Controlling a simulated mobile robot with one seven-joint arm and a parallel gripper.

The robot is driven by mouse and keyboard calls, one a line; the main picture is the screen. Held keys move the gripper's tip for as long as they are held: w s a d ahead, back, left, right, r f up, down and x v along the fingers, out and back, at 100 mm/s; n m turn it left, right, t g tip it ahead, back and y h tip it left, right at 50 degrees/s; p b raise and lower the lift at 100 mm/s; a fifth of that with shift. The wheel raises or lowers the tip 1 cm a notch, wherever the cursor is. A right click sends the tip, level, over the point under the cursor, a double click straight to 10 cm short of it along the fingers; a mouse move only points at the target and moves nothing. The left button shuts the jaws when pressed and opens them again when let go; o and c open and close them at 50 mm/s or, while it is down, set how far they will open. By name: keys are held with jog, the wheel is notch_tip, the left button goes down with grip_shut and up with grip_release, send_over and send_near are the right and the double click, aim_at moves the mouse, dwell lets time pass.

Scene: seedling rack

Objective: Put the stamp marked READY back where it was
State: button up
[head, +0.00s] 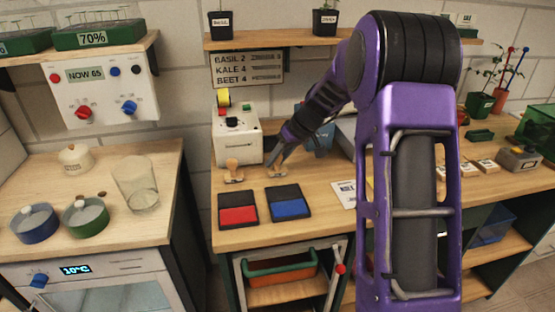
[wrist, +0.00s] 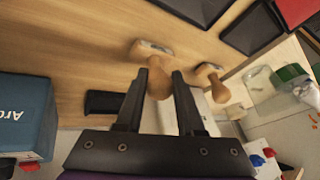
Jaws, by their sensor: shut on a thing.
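My gripper (head: 276,158) is low over the wooden bench, in front of the white label machine. In the wrist view its two dark fingers (wrist: 164,78) are closed around the wooden handle of a stamp (wrist: 158,85). The stamp's pale base is just beyond the fingertips; I cannot tell whether it touches the bench. A second wooden-handled stamp (head: 233,168) stands upright to the left of my gripper, and it also shows in the wrist view (wrist: 213,82), right of the fingers. No marking is readable on either stamp.
A red ink pad (head: 238,215) and a blue ink pad (head: 289,207) lie in front of the stamps. The white machine (head: 237,138) stands behind. A white card (head: 343,194) lies to the right. A blue box (wrist: 25,115) shows at left in the wrist view.

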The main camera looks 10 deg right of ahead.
jog(key=shift+f+b, duration=0.2)
jog(key=shift+b, duration=0.1)
jog(key=o, duration=1.1)
jog(key=shift+r, duration=0.1)
jog(key=shift+c, duration=0.2)
jog(key=shift+r, duration=0.1)
jog(key=shift+r+p, duration=0.25)
jog(key=shift+p, duration=0.15)
jog(key=v, duration=1.1)
jog(key=shift+s+d+r+p, duration=0.15)
jog(key=shift+s+r+p, duration=0.1)
jog(key=shift+p, duration=0.1)
